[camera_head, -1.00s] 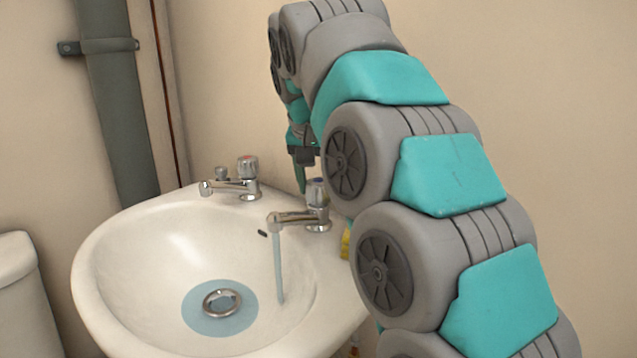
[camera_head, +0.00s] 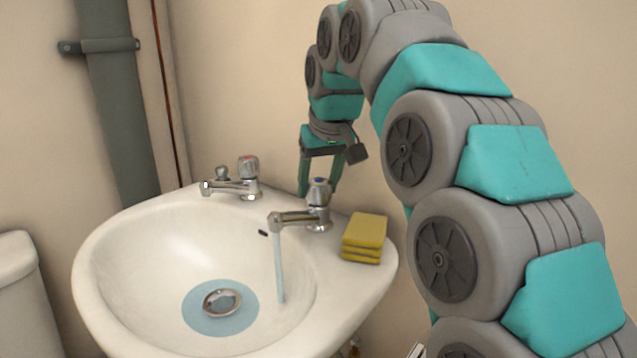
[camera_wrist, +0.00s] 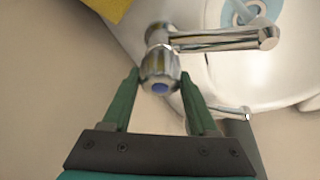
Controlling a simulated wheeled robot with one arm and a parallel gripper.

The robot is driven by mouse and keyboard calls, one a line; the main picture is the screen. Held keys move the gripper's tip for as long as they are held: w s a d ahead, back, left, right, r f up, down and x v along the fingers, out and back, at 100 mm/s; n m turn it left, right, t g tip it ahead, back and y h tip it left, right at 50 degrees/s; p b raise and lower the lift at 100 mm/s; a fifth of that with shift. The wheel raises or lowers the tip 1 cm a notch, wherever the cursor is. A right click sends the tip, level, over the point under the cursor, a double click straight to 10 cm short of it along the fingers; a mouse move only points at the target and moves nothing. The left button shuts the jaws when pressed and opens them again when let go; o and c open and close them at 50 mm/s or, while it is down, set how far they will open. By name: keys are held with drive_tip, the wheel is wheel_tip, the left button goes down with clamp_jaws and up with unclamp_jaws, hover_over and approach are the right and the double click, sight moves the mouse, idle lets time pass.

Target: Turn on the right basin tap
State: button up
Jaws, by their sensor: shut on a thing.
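The right basin tap (camera_head: 304,212) is chrome with a blue-marked knob (camera_head: 319,190) on top. Water runs from its spout into the white basin (camera_head: 150,235), and a bluish pool lies around the drain (camera_head: 222,302). My gripper (camera_head: 318,190) reaches down from behind the tap, its green fingers on either side of the knob. In the wrist view my gripper (camera_wrist: 159,80) is shut on the knob (camera_wrist: 160,70), with the blue mark facing the camera and the spout (camera_wrist: 228,40) pointing right.
The left tap (camera_head: 237,183), with a red mark, stands to the left with no water running. Yellow sponges (camera_head: 365,236) are stacked on the basin's right rim. A grey pipe (camera_head: 115,110) runs up the wall, and a white cistern (camera_head: 28,300) is at lower left.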

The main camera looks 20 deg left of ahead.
sight(319, 180)
idle(0.4)
drive_tip(key=o, duration=1.4)
drive_tip(key=shift+r, duration=0.1)
drive_tip(key=shift+v, duration=2.4)
drive_tip(key=shift+s+d+b, duration=0.4)
drive_tip(key=shift+s+d, duration=0.85)
drive_tip(key=shift+s, duration=0.3)
drive_tip(key=shift+s+d+b, duration=0.4)
drive_tip(key=shift+s+d, duration=0.85)
drive_tip(key=shift+s, duration=0.35)
drive_tip(key=shift+s+d+b, duration=0.4)
drive_tip(key=shift+s+d, duration=0.85)
drive_tip(key=shift+s, duration=0.3)
drive_tip(key=shift+s, duration=0.15)
